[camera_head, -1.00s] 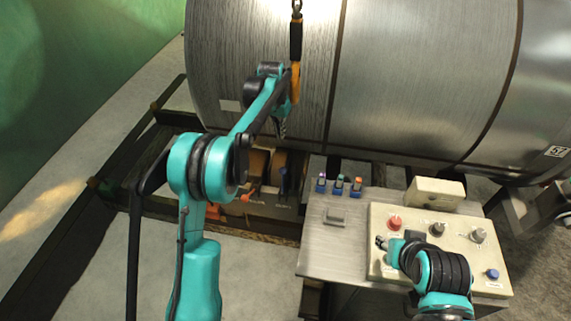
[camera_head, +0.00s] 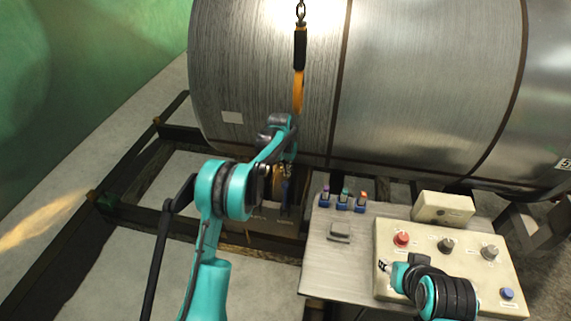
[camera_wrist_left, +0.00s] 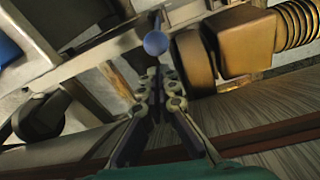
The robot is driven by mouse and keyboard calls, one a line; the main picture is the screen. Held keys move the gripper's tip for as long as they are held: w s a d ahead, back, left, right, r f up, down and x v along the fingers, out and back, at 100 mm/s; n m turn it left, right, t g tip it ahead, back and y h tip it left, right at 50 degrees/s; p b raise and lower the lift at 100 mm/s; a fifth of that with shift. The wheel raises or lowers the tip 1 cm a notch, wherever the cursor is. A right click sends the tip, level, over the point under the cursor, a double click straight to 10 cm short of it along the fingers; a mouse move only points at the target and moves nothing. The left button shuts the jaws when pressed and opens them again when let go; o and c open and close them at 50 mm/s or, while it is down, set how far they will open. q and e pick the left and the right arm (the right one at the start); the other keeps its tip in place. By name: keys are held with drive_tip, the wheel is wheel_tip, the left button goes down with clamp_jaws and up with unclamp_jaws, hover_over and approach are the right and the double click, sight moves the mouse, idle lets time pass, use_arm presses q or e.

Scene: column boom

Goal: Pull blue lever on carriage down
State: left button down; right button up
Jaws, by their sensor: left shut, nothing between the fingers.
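The blue lever (camera_head: 286,192) stands on the carriage (camera_head: 262,216) below the steel coil in the head view. In the left wrist view a round blue knob (camera_wrist_left: 155,43), apparently the lever's, is just beyond the fingertips. My left gripper (camera_wrist_left: 164,72) is shut and empty, its tips pointing toward the knob with a small gap in the picture. In the head view the left gripper (camera_head: 290,154) is above the lever, partly hidden by its own arm. My right gripper (camera_head: 385,266) is over the control box at the right; its finger opening is too small to tell.
A large steel coil (camera_head: 420,80) fills the back. An orange hook (camera_head: 298,92) hangs on a chain close behind my left arm. A metal table (camera_head: 320,270) at the right carries small coloured switches (camera_head: 343,201) and a control box (camera_head: 475,255) with buttons. Dark beams (camera_head: 120,215) frame the left floor.

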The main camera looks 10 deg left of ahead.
use_arm(q)
drive_tip(key=f, duration=0.3)
drive_tip(key=f+b, duration=0.1)
drive_tip(key=f, duration=0.1)
drive_tip(key=shift+w+d, duration=0.15)
drive_tip(key=shift+w, duration=0.15)
use_arm(e)
drive_tip(key=shift+f, duration=0.6)
use_arm(q)
drive_tip(key=shift+s+r, duration=0.1)
drive_tip(key=shift+s, duration=0.05)
use_arm(e)
drive_tip(key=shift+f, duration=0.1)
